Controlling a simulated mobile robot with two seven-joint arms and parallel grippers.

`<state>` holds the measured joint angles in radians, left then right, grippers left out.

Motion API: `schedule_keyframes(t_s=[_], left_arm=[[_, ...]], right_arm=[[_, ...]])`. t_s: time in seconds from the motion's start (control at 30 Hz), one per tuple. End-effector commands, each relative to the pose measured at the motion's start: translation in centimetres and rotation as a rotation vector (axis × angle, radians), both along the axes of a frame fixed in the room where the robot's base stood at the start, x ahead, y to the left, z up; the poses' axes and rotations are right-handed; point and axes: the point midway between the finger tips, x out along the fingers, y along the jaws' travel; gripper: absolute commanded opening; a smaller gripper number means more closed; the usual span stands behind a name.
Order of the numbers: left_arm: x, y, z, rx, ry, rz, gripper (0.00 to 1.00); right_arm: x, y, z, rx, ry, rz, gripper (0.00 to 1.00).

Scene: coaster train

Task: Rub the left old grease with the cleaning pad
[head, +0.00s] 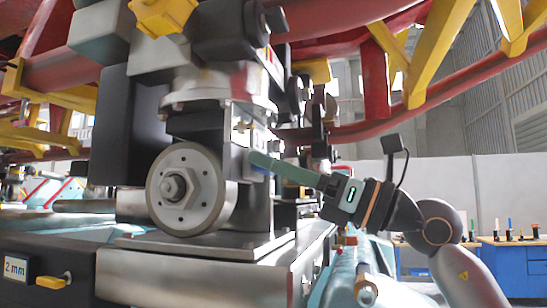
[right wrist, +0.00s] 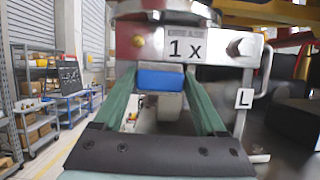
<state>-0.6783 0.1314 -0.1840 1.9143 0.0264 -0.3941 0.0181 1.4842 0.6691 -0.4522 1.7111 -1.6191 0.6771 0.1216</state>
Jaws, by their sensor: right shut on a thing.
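My right gripper (head: 256,160) reaches in from the right in the head view, with its green fingertips at the side of the metal housing behind the wheel. In the right wrist view its two green fingers (right wrist: 172,84) are shut on the blue cleaning pad (right wrist: 176,79). The pad is held just below a metal plate (right wrist: 205,46) marked "1 x". An "L" label (right wrist: 245,98) is right of the fingers. I cannot make out the old grease; the pad and fingers may cover it. I cannot tell whether the pad touches the surface. My left gripper is not in view.
A grey wheel (head: 187,188) with a large nut stands left of the gripper. A metal base plate (head: 195,262) lies below. Red and yellow track beams (head: 440,95) pass overhead. Blue workbenches (head: 510,262) stand at the far right. A handle (right wrist: 265,72) sticks out right of the plate.

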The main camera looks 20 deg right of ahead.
Motion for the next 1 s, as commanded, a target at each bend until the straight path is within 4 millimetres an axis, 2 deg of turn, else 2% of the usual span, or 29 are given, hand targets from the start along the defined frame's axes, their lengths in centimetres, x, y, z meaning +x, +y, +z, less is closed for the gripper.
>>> schedule_keyframes(t_s=[0.27, 0.6, 1.0], left_arm=[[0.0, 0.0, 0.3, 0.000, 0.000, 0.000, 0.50], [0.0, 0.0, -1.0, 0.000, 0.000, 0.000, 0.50], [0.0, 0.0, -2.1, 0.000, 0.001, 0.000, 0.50]], right_arm=[[0.5, -0.1, -0.1, -0.001, -0.001, 0.000, 0.29], [-1.9, 1.3, -0.2, -0.002, -0.003, 0.002, 0.29], [-3.6, 2.6, -0.3, -0.003, -0.003, 0.002, 0.29]])
